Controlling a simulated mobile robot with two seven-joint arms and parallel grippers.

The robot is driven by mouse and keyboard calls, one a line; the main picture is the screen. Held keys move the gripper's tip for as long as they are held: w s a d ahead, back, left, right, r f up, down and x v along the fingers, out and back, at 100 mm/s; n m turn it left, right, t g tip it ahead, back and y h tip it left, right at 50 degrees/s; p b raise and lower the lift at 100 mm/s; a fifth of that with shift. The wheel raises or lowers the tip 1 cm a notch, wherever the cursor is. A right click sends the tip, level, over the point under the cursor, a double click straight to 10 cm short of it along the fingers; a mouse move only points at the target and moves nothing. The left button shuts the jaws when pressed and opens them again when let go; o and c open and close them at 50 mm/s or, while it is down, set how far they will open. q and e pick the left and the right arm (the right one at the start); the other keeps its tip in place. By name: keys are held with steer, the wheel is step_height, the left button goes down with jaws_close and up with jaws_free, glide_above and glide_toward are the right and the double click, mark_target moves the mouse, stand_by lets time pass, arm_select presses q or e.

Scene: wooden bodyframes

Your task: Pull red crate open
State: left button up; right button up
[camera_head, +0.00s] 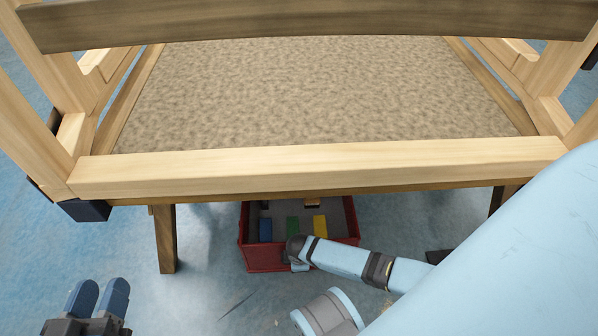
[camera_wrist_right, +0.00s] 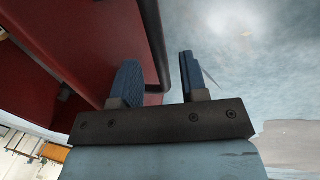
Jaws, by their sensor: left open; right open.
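The red crate (camera_head: 265,258) stands on the floor under the front rail of the wooden frame. My right arm reaches to its front side, and the right gripper itself is hard to make out in the head view. In the right wrist view the open right gripper (camera_wrist_right: 158,62) is close to the crate's red wall (camera_wrist_right: 85,40). A dark handle bar (camera_wrist_right: 153,35) runs between its two blue fingers, which do not appear closed on it. My left gripper (camera_head: 100,290) is open and empty at the lower left, away from the crate.
The wooden frame's front rail (camera_head: 320,168) spans above the crate, with a speckled tan panel (camera_head: 320,95) behind it. A wooden leg (camera_head: 165,238) stands left of the crate. Blocks, including a green one (camera_head: 292,225), lie inside. The blue floor (camera_head: 210,290) in front is clear on the left.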

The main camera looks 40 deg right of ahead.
steer(key=shift+f, duration=0.35)
jaws_close()
